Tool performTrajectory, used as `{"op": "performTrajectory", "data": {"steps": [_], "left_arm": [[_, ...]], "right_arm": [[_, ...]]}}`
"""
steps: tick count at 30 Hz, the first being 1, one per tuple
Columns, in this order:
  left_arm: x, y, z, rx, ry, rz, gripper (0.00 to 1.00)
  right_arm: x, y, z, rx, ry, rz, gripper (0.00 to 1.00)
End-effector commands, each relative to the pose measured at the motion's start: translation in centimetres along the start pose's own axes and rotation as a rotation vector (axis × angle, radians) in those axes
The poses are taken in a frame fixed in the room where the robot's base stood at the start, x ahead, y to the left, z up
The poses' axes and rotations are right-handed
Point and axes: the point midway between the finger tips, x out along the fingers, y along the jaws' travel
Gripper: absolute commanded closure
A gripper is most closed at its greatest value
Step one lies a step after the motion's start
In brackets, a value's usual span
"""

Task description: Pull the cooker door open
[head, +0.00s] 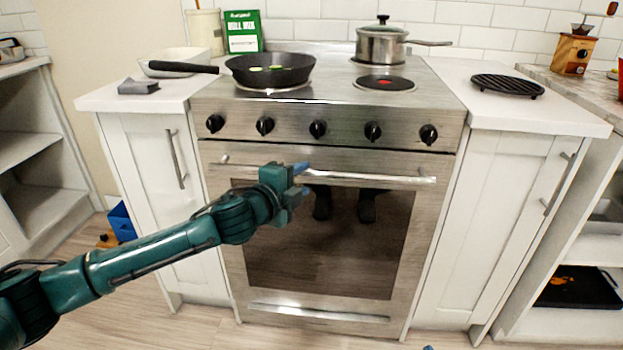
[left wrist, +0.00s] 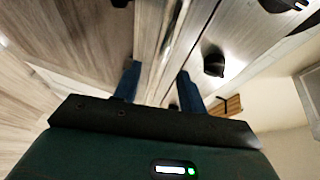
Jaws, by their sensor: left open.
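The cooker (head: 330,130) stands between white cabinets. Its door (head: 320,250), steel with a dark glass window, is shut. The door handle (head: 390,180) is a horizontal metal bar along the door's top. My left gripper (head: 303,180) is open at the handle, left of its middle. In the left wrist view my left gripper (left wrist: 159,87) has its two blue fingers apart, and a bright bar, apparently the handle (left wrist: 172,40), runs through the gap between them. I cannot tell whether either finger touches it.
Black knobs (head: 318,129) line the panel above the handle. A frying pan (head: 270,69) and a lidded pot (head: 381,44) stand on the hob. Cabinet handles (head: 176,160) flank the cooker. The floor (head: 200,325) in front of the door looks clear.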

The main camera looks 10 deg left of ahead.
Motion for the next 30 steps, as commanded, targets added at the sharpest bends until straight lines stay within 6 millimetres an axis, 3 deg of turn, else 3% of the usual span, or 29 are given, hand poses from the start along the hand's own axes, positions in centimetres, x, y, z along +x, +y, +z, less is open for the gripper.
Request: {"op": "performTrajectory", "data": {"steps": [3,9,21,30], "left_arm": [[2.4,0.1,-0.1,-0.001,0.001,-0.002,0.59],[4.6,0.1,0.0,-0.001,0.001,0.0,0.59],[5.3,0.0,0.0,-0.002,0.001,0.001,0.59],[5.3,0.0,0.0,-0.002,0.0,0.001,0.82]], "right_arm": [[0.1,-0.2,0.2,-0.012,0.04,-0.002,0.64],[0.1,-0.4,0.0,-0.026,0.084,-0.006,0.64],[0.1,-0.5,-0.2,-0.032,0.101,-0.007,0.64],[0.1,-0.5,-0.2,-0.032,0.101,-0.007,0.64]]}}
